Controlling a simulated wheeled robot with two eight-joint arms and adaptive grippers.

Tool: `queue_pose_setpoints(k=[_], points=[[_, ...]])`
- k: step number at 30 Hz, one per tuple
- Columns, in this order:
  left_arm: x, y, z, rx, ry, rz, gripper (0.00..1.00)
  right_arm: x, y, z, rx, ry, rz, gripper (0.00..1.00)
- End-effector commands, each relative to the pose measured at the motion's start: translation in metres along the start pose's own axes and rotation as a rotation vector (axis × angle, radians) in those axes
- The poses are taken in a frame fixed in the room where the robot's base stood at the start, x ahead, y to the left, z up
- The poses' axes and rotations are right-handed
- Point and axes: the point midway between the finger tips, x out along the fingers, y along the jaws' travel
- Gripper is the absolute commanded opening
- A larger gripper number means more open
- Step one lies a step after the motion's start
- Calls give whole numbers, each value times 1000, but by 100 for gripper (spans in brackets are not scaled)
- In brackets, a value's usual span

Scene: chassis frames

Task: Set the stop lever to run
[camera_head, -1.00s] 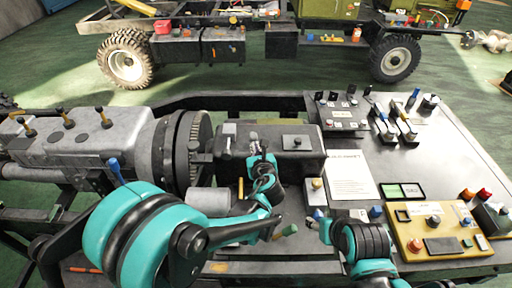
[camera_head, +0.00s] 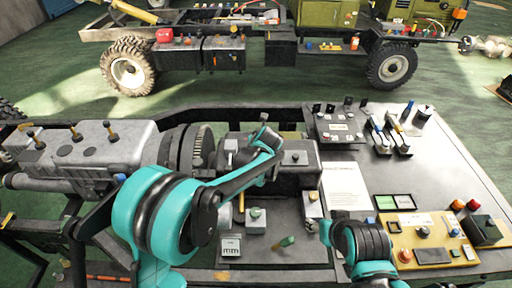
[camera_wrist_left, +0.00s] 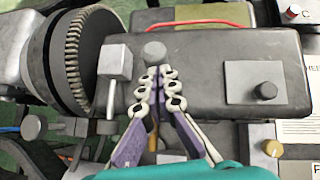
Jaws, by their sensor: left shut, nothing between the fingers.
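A dark grey housing (camera_head: 300,178) sits on the bench beside a toothed flywheel (camera_wrist_left: 72,60). A small grey lever with a block-shaped head (camera_wrist_left: 115,62) stands at its left end, also in the head view (camera_head: 231,147). I cannot tell for sure that this is the stop lever, and no run marking is legible. My left gripper (camera_wrist_left: 158,82) is shut and empty over the housing, right of that lever and close to a round grey knob (camera_wrist_left: 155,50). In the head view its fingers are mostly hidden by my arm. My right gripper (camera_head: 326,232) is low near the bench; its fingers are unclear.
A plate with a black knob (camera_wrist_left: 265,91) is on the housing's right. A white sheet (camera_head: 345,186), a yellow control box (camera_head: 432,240) and blue-handled levers (camera_head: 378,130) are on the bench to the right. Small grey boxes stand in front. A truck chassis is behind.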

Motion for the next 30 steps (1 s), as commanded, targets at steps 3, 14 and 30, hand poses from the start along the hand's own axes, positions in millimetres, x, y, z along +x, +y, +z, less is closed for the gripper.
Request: queue_pose_setpoints(k=[3,14,30], points=[[5,-2,6,0,-1,0,0,0,0,0,0,0,0,54],[13,-4,15,-1,-3,0,0,0,0,0,0,0,0,54],[12,-4,17,0,-7,-1,0,-1,0,-1,0,0,0,54]])
